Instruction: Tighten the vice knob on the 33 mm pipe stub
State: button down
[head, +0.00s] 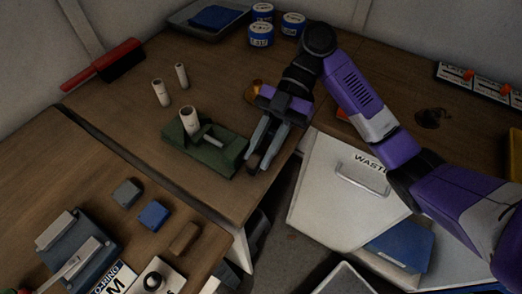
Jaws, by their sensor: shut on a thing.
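The green vice (178,152) stands on the wooden bench near its front edge. A pale pipe stub (189,120) stands upright at the vice's left side, its hollow top showing. A light-coloured bar (209,139) lies in the middle of the vice. My gripper (255,164) reaches down to the vice's right end, its fingers shut around the vice knob. The fingers hide the knob almost wholly, so its turn cannot be seen. Two more pale stubs, a wider one (161,93) and a thinner one (181,76), stand upright behind the vice.
A red-handled brush (120,62) lies at the back left. Several blue-labelled tins (261,34) and a grey tray (180,22) stand at the back. Small blocks (153,215) lie on the nearer bench. A white waste bin (328,200) stands right of the vice, below bench level.

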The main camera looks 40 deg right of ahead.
dwell(0.4)
jog(key=c, duration=1.5)
grip_release()
jog(key=shift+r, duration=0.1)
